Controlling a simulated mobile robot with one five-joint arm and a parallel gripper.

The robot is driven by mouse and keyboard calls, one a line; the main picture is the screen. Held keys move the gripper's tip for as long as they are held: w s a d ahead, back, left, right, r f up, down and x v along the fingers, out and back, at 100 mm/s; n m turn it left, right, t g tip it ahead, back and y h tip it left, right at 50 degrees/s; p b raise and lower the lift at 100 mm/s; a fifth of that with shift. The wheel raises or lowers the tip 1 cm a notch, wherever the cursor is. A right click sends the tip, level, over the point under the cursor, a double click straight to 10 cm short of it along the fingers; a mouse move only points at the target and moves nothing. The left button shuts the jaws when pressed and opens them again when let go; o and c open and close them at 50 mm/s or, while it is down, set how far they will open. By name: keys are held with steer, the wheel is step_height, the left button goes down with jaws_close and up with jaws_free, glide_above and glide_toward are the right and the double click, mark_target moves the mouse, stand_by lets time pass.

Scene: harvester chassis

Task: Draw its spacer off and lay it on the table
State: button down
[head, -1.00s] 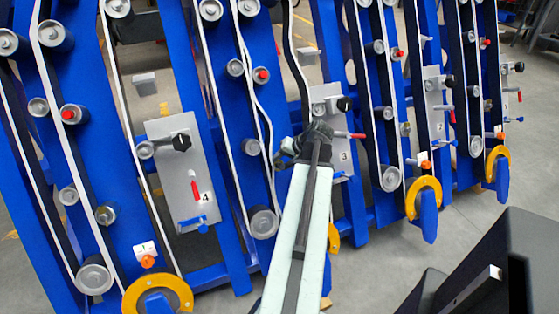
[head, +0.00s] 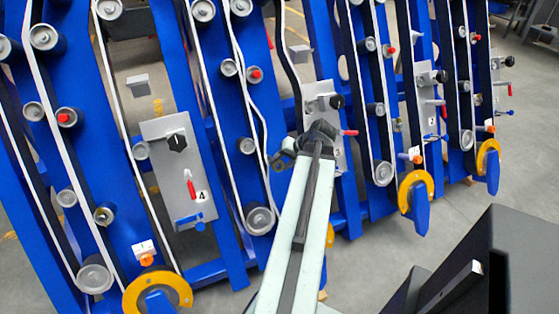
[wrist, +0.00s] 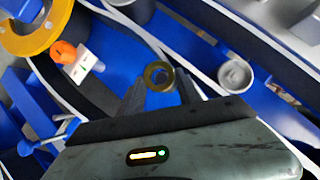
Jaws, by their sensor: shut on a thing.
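In the wrist view a small brass-coloured ring, the spacer (wrist: 158,76), sits between the two dark fingertips of my gripper (wrist: 160,88). The fingers are shut on it. Its middle looks greyish, and I cannot tell whether it is still around a pin or clear of it. In the head view my gripper (head: 282,160) is in front of the blue frame beside the grey plate marked 3 (head: 322,100). The wrist hides part of that plate, and the spacer is too small to make out clearly there. No table shows in either view.
Blue frames with rollers, white belts and grey plates stand in a row. The plate marked 4 (head: 170,180) has a black knob. A yellow ring (head: 157,292) and an orange knob (wrist: 64,52) jut out low down. Grey floor (head: 370,270) lies clear in front.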

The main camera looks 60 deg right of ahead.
steer(key=shift+s+a+r+p, duration=0.5)
steer(key=shift+s+a+r, duration=0.2)
steer(key=shift+s, duration=0.15)
